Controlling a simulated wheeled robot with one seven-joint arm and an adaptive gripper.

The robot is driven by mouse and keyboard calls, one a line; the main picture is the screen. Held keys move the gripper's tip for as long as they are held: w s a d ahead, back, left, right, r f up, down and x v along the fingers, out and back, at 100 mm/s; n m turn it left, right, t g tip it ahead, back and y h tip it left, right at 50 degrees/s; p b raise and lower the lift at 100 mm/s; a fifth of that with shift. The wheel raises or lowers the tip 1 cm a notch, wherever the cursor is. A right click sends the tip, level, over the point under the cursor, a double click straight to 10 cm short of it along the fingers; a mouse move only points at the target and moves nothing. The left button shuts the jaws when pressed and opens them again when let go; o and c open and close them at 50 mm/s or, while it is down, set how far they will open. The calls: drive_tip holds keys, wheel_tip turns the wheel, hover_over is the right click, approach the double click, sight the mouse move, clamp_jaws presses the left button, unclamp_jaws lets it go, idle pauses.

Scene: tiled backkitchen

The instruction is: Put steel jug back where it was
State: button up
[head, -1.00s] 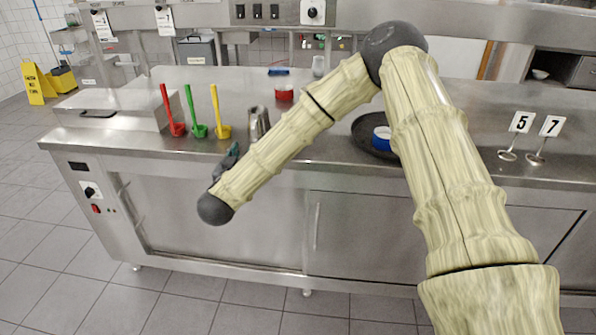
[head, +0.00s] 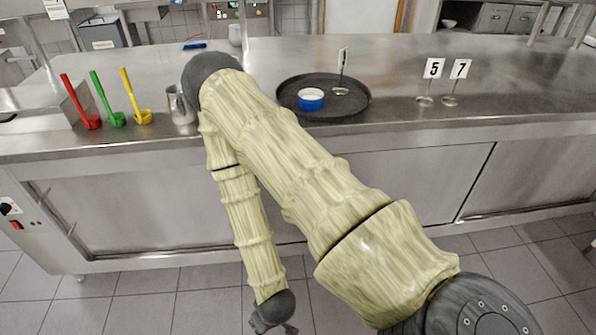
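The steel jug (head: 181,104) stands upright on the steel counter, right of the yellow ladle. Its right side is close to my arm in the picture and may be partly covered by it. My gripper (head: 274,328) hangs low in front of the counter, at the bottom edge of the head view, well apart from the jug. Only its dark back part and bits of the fingers show, so its opening is unclear. No held thing is visible at it.
Red (head: 92,121), green (head: 116,118) and yellow (head: 143,116) ladles stand left of the jug. A dark round tray (head: 325,113) holds a blue-and-white tub (head: 311,99) and a number stand (head: 342,70). Stands 5 (head: 432,70) and 7 (head: 460,70) are farther right. Counter between is clear.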

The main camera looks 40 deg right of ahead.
drive_tip(key=s+d+g, duration=0.3)
drive_tip(key=s, duration=0.7)
drive_tip(key=shift+s+d+f+h, duration=0.2)
drive_tip(key=shift+d+h, duration=0.1)
drive_tip(key=shift+d, duration=0.05)
